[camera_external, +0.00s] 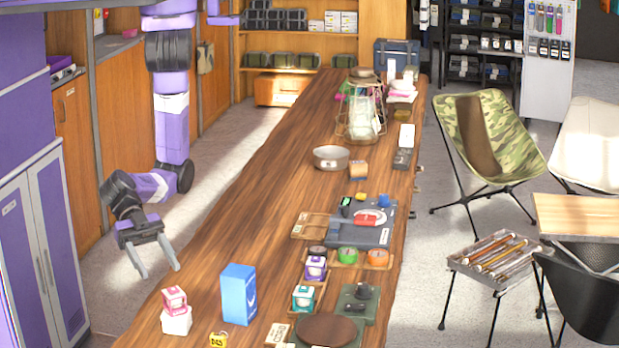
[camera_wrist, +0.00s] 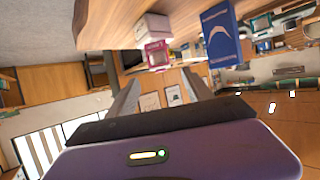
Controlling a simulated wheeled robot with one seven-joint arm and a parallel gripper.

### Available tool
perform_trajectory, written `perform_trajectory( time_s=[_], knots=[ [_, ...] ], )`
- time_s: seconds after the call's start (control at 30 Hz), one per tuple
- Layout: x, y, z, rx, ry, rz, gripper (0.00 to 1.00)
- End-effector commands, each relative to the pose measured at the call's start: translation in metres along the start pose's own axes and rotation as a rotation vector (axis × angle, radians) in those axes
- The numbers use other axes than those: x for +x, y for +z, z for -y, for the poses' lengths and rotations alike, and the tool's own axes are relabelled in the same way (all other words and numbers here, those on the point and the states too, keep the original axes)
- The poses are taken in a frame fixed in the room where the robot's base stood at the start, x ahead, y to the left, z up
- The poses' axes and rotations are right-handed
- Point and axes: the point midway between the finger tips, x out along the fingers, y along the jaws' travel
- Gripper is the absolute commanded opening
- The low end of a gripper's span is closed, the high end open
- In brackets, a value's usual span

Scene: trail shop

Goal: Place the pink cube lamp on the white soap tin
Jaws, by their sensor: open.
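The pink cube lamp (camera_external: 174,299) has a pink frame and pale faces. It sits on top of a white block-like object, apparently the white soap tin (camera_external: 176,321), at the near left end of the wooden counter. In the wrist view, which looks upside down, the lamp (camera_wrist: 157,55) and the white tin (camera_wrist: 152,28) show stacked together beyond my fingers. My gripper (camera_external: 159,270) is open and empty, in the air by the counter's left edge, behind and above the stack. It touches neither one. My two fingers (camera_wrist: 163,82) show apart in the wrist view.
A blue box (camera_external: 239,294) stands right of the stack, with a yellow padlock-like tag (camera_external: 218,339) in front. Purple (camera_external: 316,268) and teal (camera_external: 303,298) cube items stand farther right. The counter (camera_external: 230,215) is bare behind the blue box.

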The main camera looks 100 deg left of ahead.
Motion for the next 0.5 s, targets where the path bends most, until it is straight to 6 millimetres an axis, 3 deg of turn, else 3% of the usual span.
perform_trajectory(
  time_s=[0.13, 0.23, 0.37, 0.5],
  knots=[
    [0.000, 0.002, 0.006, 0.000, -0.005, 0.005, 0.60],
    [0.004, 0.013, 0.028, 0.002, -0.018, 0.029, 0.60],
    [0.006, 0.040, 0.084, -0.009, -0.049, 0.078, 0.60],
    [-0.011, 0.067, 0.150, -0.054, -0.096, 0.106, 0.60]
  ],
)
